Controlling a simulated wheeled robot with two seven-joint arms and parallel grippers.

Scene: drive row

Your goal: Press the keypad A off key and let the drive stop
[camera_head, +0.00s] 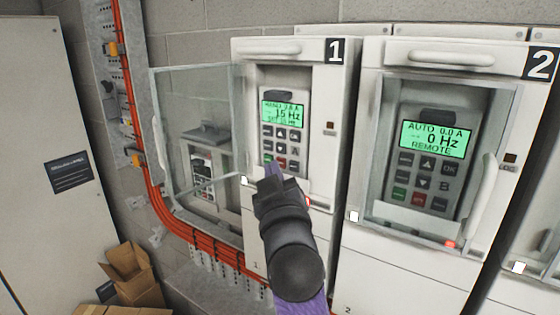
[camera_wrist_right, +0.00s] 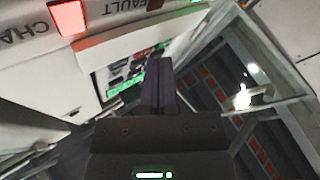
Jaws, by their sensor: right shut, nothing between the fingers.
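Keypad A (camera_head: 284,128) is on drive 1, with a lit green screen (camera_head: 283,112) reading HAND and 15 Hz. Its red off key (camera_head: 281,163) shows in the bottom row, partly behind my gripper. My right gripper (camera_head: 273,168) is shut and empty, its fingertips just in front of the keypad's lower edge. I cannot tell whether they touch a key. In the right wrist view the closed fingers (camera_wrist_right: 158,68) point toward the keypad, seen steeply and partly hidden by them. My left gripper is not in view.
Drive 1's glass door (camera_head: 195,135) stands open to the left. Drive 2's keypad B (camera_head: 427,160) reads AUTO, 0 Hz, REMOTE behind its window. Orange cables (camera_head: 150,190) run down the left. Cardboard boxes (camera_head: 130,275) stand low at left. A red lamp (camera_wrist_right: 68,17) glows in the wrist view.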

